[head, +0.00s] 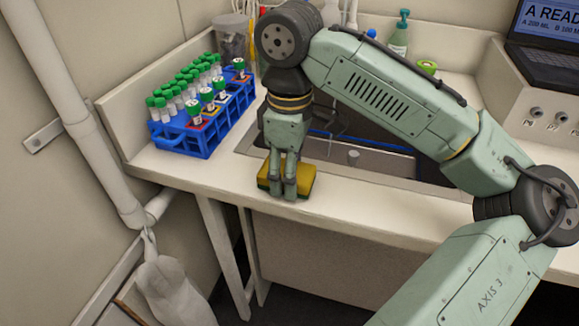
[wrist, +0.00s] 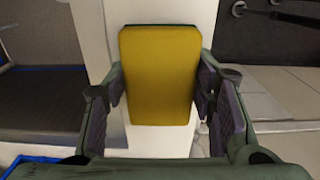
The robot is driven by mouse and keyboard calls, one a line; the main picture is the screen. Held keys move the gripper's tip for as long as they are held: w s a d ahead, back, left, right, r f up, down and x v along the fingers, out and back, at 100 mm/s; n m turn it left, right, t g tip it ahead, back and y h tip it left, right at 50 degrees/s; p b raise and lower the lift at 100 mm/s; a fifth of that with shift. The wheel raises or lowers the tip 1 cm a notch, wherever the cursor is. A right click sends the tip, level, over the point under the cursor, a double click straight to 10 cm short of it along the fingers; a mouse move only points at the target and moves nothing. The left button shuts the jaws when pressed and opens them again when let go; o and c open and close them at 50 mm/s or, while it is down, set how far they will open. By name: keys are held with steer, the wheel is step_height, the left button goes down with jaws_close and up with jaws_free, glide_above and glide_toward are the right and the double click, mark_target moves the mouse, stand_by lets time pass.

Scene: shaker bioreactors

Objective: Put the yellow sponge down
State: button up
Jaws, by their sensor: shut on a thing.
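The yellow sponge (head: 301,178) is at the front strip of the white counter, left of the sink's front. In the wrist view the yellow sponge (wrist: 160,75) lies between the two fingers, its broad face toward the camera. My gripper (head: 284,190) points down over the sponge and is shut on it. It also shows in the wrist view (wrist: 162,100), with one finger along each side. The sponge's underside is hidden, so I cannot tell whether it touches the counter or is just above it.
A blue rack (head: 184,138) of green-capped tubes stands on the counter to the left. The sink (head: 365,155) lies behind and right of the sponge. A green bottle (head: 399,38) and a laptop (head: 545,45) are further back. The counter's front edge is close.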

steer(key=shift+f, duration=0.25)
steer(key=o, duration=1.2)
step_height(320, 180, up, 13)
steer(key=shift+f, duration=0.2)
